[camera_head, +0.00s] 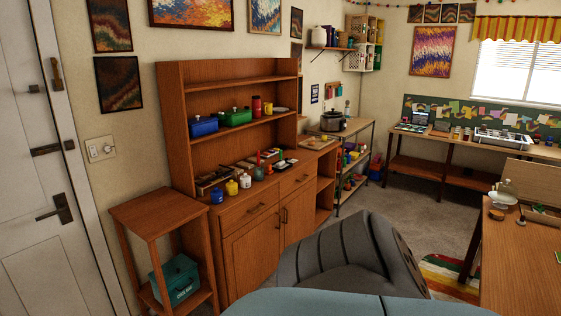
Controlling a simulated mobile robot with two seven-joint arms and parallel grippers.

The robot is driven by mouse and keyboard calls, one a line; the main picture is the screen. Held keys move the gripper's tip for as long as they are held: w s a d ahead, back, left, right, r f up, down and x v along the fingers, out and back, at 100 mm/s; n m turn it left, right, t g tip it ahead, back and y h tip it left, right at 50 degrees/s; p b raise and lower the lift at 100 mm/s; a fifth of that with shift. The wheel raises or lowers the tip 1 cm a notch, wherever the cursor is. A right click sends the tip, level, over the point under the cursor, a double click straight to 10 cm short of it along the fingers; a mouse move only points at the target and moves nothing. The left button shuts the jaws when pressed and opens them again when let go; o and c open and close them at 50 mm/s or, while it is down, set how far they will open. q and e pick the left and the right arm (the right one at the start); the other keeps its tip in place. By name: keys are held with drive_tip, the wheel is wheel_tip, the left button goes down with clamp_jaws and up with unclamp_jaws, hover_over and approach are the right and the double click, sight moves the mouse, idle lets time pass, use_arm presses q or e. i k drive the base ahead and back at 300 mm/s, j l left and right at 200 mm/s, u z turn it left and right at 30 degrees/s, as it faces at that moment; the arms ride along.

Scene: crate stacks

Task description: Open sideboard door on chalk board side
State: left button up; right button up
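A wooden sideboard with a tall shelf back stands against the left wall. Its left door (250,256) and right door (300,227) are both shut. Dark vertical handles (284,216) sit where the doors meet. Drawers (249,213) lie above the doors. A long green board (442,108) with paper notes hangs on the far right wall. A small dark sign (315,93) hangs just right of the sideboard. I cannot tell which is the chalk board. The right door is nearer to both. Neither of my grippers is in view.
A grey rounded shape (340,257) with dark seams fills the bottom middle, in front of the sideboard. A small wooden stand (160,212) holding a teal box (175,281) is at left. A wooden table (520,270) is at right. Carpet (415,215) is open beyond.

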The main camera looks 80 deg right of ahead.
sight(297, 209)
drive_tip(key=l+z, duration=0.6)
drive_tip(key=z, duration=0.15)
drive_tip(key=i+l+z, duration=0.15)
drive_tip(key=z, duration=0.25)
drive_tip(key=i+l+z, duration=0.3)
drive_tip(key=l+z, duration=0.15)
drive_tip(key=i+l+z, duration=0.6)
drive_tip(key=i+l, duration=0.3)
drive_tip(key=i, duration=0.15)
drive_tip(key=i+l+z, duration=0.15)
drive_tip(key=i+l, duration=0.3)
drive_tip(key=i, duration=0.15)
drive_tip(key=i+l, duration=0.2)
drive_tip(key=i, duration=0.2)
drive_tip(key=i+l, duration=0.25)
drive_tip(key=i, duration=0.2)
